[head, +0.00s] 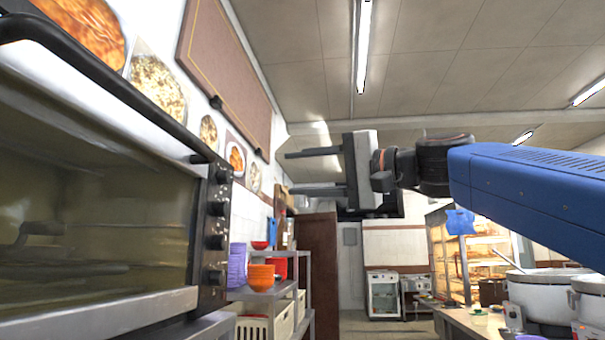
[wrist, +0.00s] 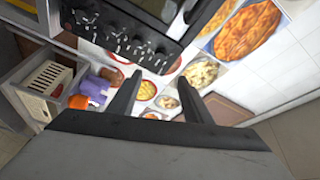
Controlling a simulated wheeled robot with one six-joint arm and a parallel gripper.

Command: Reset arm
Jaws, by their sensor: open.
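My gripper (head: 288,172) is raised in front of the far room in the head view, its two dark fingers pointing left toward the wall. The fingers are apart with nothing between them. In the wrist view my gripper (wrist: 160,100) also shows both fingers spread, with wall pictures behind the gap. My blue arm link reaches in from the right in the head view. The toaster oven (head: 95,190) stands close on the left, its glass door shut. The fingers are apart from the oven.
A shelf (head: 290,288) beyond the oven holds orange bowls (head: 262,278) and purple bowls (head: 237,265). Large pots (head: 540,292) stand on a counter at the right. A lit display cabinet (head: 470,262) is behind. The space around the gripper looks free.

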